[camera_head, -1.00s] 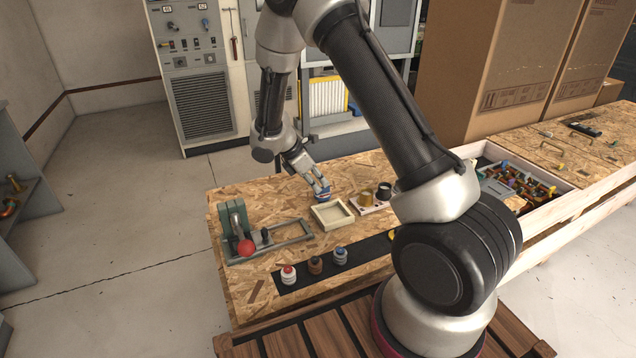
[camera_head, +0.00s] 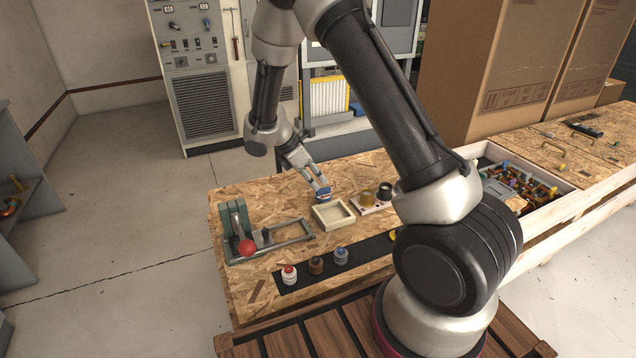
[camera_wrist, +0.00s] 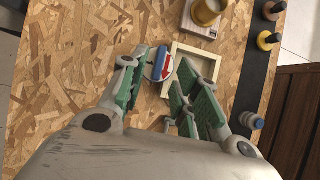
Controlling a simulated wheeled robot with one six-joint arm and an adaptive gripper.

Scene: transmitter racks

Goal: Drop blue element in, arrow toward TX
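The blue element (camera_head: 323,194) is a small rounded piece at the tips of my gripper (camera_head: 319,183). In the wrist view the blue element (camera_wrist: 160,64) shows a white face with a red arrow; which way it points is hard to tell. The element is just behind a shallow cream square frame (camera_head: 319,222), which is empty. The cream frame (camera_wrist: 207,52) lies right of the element in the wrist view. No TX marking is readable.
A green clamp with a red-knobbed lever (camera_head: 246,246) and grey rail frame (camera_head: 290,240) stand at left. Several small knobs stand on a black strip (camera_head: 362,252) in front.

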